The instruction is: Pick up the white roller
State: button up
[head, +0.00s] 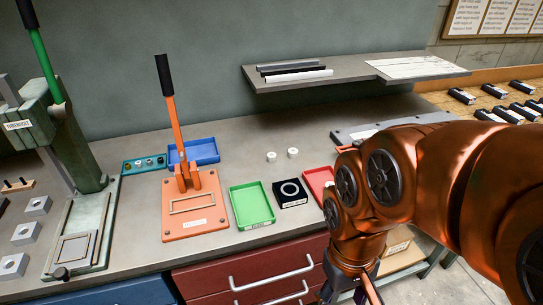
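Two small white cylinders stand apart on the grey bench, a left one (271,156) and a right one (293,153). A long white bar (297,77) lies at the front of the wall shelf, beside a black bar (290,72) and a grey bar (287,66). I cannot tell which of these white pieces is the roller. My gripper (350,294) points down at the bottom edge, in front of the bench and away from all of them. Its fingertips are cut off by the frame.
A green tray (251,206), a black block with a ring (290,193) and a red tray (318,181) stand along the bench front. An orange lever press (194,206) and a green press (82,150) stand left. The shelf (350,80) overhangs the bench. My arm hides the right side.

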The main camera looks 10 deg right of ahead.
aim_at(272, 156)
jog(key=z, duration=0.05)
jog(key=k, duration=0.55)
jog(key=u, duration=1)
jog(key=i, duration=1.25)
jog(key=z, duration=0.2)
